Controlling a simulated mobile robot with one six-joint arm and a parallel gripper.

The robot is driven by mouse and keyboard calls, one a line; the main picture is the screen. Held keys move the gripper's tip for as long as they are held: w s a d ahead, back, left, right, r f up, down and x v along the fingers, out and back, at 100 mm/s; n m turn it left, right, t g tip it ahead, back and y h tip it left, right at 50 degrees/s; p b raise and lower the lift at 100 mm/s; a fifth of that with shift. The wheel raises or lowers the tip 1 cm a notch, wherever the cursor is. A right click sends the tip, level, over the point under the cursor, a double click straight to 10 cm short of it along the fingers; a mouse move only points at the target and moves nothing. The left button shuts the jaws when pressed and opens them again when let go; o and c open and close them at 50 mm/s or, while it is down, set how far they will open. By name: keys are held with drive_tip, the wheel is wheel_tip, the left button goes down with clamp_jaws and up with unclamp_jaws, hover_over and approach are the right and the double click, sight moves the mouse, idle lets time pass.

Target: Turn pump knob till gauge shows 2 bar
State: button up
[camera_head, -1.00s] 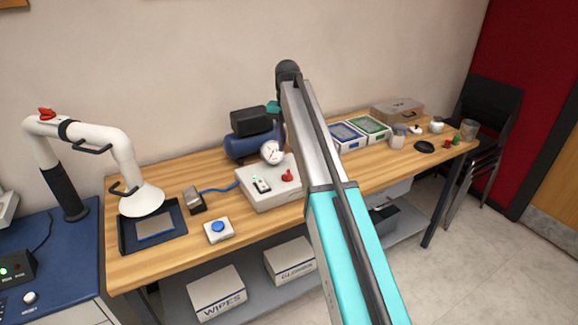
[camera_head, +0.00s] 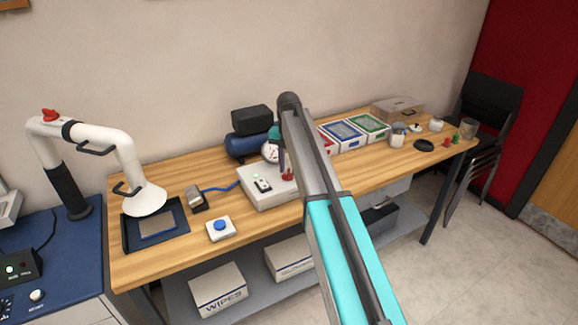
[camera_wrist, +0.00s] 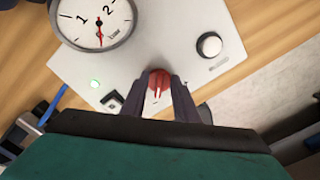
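The red pump knob (camera_wrist: 158,82) sits on the pale control box (camera_wrist: 195,75), between my gripper's fingertips (camera_wrist: 161,82) in the wrist view. The dark fingers stand apart on either side of it; contact is not clear. In the head view, my gripper (camera_head: 281,160) is over the red knob (camera_head: 287,176), partly hidden by my arm. The round pressure gauge (camera_wrist: 98,20) is at the upper left of the wrist view. It shows 1 and 2, and its red needle points down in the picture, away from the 2. The gauge also shows in the head view (camera_head: 269,151).
The box carries a green light (camera_wrist: 95,84), a switch (camera_wrist: 112,103) and a black-and-white round knob (camera_wrist: 209,45). A blue tank (camera_head: 246,146) stands behind it. A blue button (camera_head: 220,226) is in front left; several trays and small items lie right.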

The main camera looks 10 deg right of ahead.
clamp_jaws()
idle(0.4)
